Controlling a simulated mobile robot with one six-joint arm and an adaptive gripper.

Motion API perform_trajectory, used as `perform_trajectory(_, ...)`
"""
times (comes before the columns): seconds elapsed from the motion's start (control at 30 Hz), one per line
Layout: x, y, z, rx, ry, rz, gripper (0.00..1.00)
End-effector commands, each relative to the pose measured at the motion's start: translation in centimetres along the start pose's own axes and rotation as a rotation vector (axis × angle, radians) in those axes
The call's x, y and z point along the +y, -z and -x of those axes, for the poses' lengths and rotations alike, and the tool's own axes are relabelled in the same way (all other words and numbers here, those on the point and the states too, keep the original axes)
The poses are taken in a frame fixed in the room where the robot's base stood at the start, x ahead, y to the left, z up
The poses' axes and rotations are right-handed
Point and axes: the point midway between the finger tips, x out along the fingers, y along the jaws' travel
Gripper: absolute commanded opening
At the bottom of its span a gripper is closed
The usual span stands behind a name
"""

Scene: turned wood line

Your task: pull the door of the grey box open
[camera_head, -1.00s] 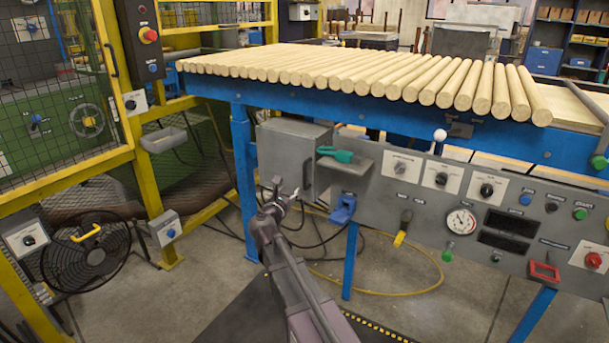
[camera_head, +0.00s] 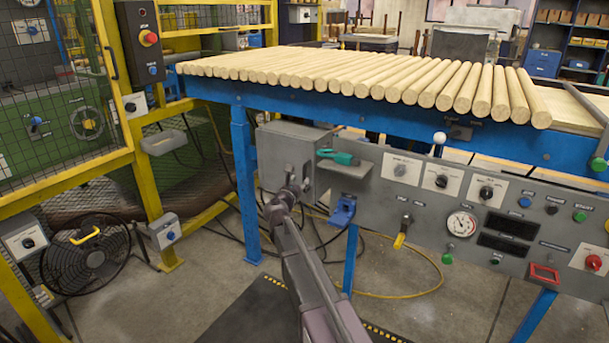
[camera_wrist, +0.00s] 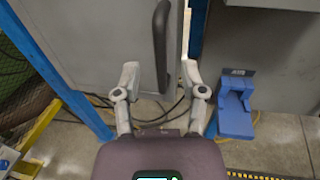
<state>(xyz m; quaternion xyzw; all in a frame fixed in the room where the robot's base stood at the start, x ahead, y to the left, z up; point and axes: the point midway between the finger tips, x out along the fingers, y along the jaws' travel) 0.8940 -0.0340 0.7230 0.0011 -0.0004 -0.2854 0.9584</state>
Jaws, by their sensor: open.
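The grey box (camera_head: 282,158) hangs under the blue-framed table, left of the control panel, and its door looks shut. In the wrist view the door (camera_wrist: 95,40) fills the upper left, with a dark upright handle (camera_wrist: 161,45) near its right edge. My gripper (camera_wrist: 160,80) is open, with one finger on each side of the handle's lower end in the picture. I cannot tell whether either finger touches it. In the head view my gripper (camera_head: 290,184) is in front of the box door and hides part of the handle.
A blue holder (camera_head: 342,211) is close to the right of the box; it also shows in the wrist view (camera_wrist: 236,106). A green-handled tool (camera_head: 338,157) lies on a small shelf beside the box. Blue table legs (camera_head: 246,190) and loose cables are nearby.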

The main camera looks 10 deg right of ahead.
Motion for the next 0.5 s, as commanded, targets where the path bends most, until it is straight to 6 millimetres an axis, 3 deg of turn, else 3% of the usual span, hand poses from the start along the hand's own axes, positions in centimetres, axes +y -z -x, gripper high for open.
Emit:
perform_trajectory(0.2,0.1,0.0,-3.3,0.000,0.001,0.000,0.54)
perform_trajectory(0.5,0.0,0.0,-5.2,0.000,0.001,0.000,0.54)
